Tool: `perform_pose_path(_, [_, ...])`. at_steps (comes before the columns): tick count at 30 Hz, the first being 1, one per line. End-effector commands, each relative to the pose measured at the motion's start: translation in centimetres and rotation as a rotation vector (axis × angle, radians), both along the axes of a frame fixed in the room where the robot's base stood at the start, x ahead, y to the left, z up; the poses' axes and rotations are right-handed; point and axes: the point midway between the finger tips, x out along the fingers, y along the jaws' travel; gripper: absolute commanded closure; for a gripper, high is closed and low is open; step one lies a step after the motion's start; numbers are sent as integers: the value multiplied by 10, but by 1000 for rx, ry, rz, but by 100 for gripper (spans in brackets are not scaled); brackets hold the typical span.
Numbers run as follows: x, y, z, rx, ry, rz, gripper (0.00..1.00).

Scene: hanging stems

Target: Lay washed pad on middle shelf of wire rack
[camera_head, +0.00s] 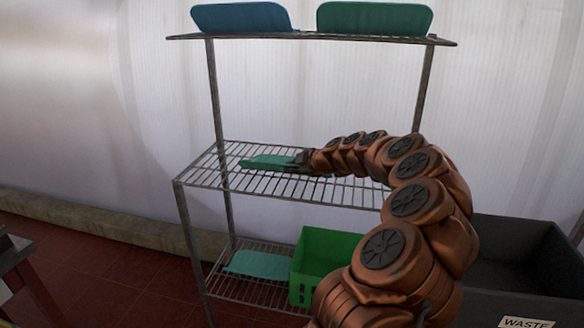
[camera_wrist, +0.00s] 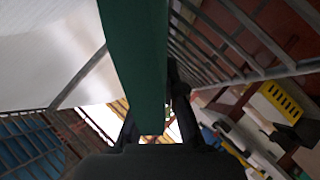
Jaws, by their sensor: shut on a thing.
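The wire rack (camera_head: 188,182) has three shelves. My gripper (camera_head: 299,161) reaches in from the right at the middle shelf (camera_head: 300,187). It is shut on one end of a flat green pad (camera_head: 268,161), which extends left over the middle shelf's wires. The pad looks roughly level, at or just above the wires; I cannot tell whether it touches them. In the wrist view, the pad (camera_wrist: 138,60) runs edge-on between my gripper's dark fingers (camera_wrist: 155,125), with shelf wires (camera_wrist: 250,70) to its right.
A blue pad (camera_head: 240,17) and a green pad (camera_head: 375,18) are on the top shelf. The bottom shelf holds another green pad (camera_head: 258,264) and a green crate (camera_head: 318,255). A dark waste bin (camera_head: 515,255) stands right. The middle shelf's front left is clear.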

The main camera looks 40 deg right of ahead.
Motion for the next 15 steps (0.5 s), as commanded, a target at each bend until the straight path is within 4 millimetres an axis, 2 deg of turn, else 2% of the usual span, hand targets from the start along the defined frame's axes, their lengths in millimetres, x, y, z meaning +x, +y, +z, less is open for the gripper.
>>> perform_pose_path(9, [0,0,-2,-1,-2,-1,100])
perform_pose_path(10, [0,0,-1,-1,-2,-1,91])
perform_pose_path(15, [0,-1,0,-2,-1,-1,73])
